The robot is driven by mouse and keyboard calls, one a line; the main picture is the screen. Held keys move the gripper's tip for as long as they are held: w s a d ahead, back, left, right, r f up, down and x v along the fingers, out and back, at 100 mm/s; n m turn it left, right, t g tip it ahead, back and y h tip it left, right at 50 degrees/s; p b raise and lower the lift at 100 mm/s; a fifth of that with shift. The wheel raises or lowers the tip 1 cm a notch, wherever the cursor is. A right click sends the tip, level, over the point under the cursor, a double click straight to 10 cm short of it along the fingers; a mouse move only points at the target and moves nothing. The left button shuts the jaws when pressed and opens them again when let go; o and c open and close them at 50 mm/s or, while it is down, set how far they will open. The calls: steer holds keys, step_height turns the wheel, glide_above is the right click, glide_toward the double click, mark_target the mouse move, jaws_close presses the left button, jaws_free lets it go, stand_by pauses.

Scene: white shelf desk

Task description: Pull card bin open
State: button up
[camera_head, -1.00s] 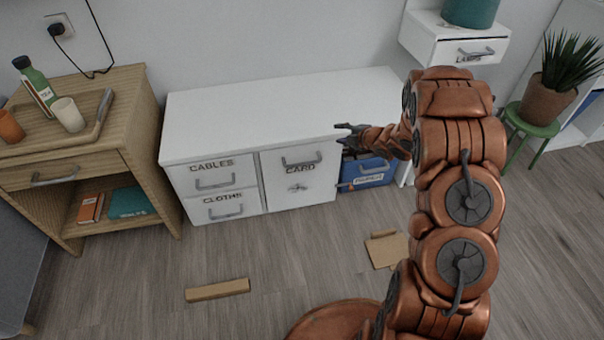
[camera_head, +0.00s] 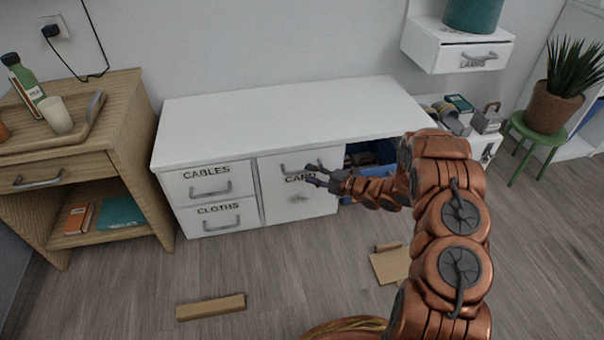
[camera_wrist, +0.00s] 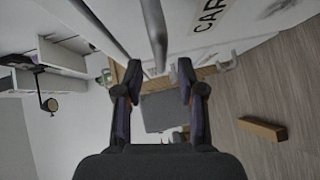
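The card bin (camera_head: 275,205) is a white front marked CARD in the low white desk, right of the two labelled drawers. Its front looks flush with the desk. My gripper (camera_head: 311,174) is in front of the bin's upper right, overlapping the handle's right end and part of the label. In the wrist view my gripper (camera_wrist: 159,75) has its fingers spread, with nothing held between them. The CARD label (camera_wrist: 210,14) shows there, partly cut off.
CABLES (camera_head: 207,190) and CLOTHS (camera_head: 222,219) drawers sit left of the bin. A blue box (camera_head: 378,153) is in the bay at right, partly behind my arm. The floor before the bin is clear.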

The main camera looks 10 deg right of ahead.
mark_target(302, 171)
steer(key=shift+b+x, duration=0.45)
steer(key=shift+x, duration=1.7)
jaws_close()
